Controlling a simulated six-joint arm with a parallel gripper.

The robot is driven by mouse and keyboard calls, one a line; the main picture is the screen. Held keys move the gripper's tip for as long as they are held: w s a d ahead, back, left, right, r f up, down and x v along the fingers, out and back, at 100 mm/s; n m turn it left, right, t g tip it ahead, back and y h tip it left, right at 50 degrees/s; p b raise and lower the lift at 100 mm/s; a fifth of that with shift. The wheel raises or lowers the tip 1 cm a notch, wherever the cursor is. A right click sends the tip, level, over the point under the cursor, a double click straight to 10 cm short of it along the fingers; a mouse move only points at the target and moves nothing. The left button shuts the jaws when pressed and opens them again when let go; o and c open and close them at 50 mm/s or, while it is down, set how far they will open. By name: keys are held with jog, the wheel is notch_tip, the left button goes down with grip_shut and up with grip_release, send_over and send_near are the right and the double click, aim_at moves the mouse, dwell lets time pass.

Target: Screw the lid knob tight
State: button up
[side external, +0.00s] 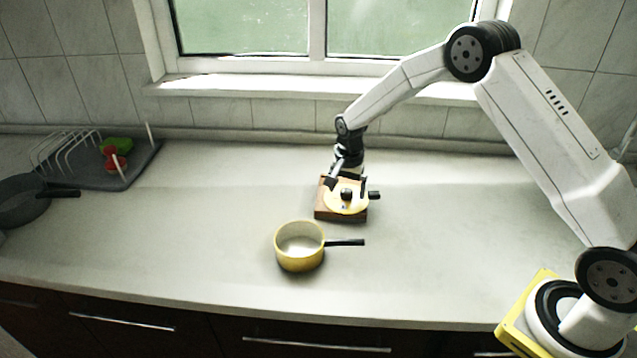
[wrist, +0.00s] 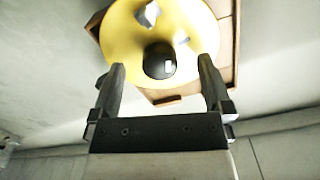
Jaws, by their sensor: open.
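The yellow lid (side external: 336,206) lies on a brown wooden block (side external: 326,213) in the middle of the counter. Its black knob (side external: 346,194) stands near the lid's centre. The wrist view shows the lid (wrist: 125,35) and the round dark knob (wrist: 160,60) between my fingertips. My gripper (side external: 347,184) is open over the lid, pointing down, one finger on each side of the knob. In the wrist view, my gripper (wrist: 162,64) has a gap on both sides of the knob. I cannot tell whether the knob is fully seated.
A yellow saucepan (side external: 300,262) with a black handle stands in front of the block. A grey dish rack (side external: 130,172) with green and red items is at the left, beside a dark pan (side external: 20,205). The small grey piece (wrist: 147,14) on the lid is unclear.

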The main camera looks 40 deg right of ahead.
jog(key=shift+r, duration=0.1)
jog(key=shift+r, duration=3.4)
jog(key=shift+r, duration=0.1)
notch_tip(320, 180, up, 8)
jog(key=shift+s, duration=0.1)
jog(key=s+a+f+n+t, duration=0.1)
jog(key=s+n, duration=0.5)
jog(key=s, duration=0.6)
jog(key=s+a+f+n+t, duration=0.1)
jog(key=s+a+f+n, duration=0.2)
jog(key=s, duration=0.9)
jog(key=a+n, duration=0.1)
jog(key=n, duration=0.2)
jog(key=shift+f+t, duration=0.3)
jog(key=shift+f, duration=0.05)
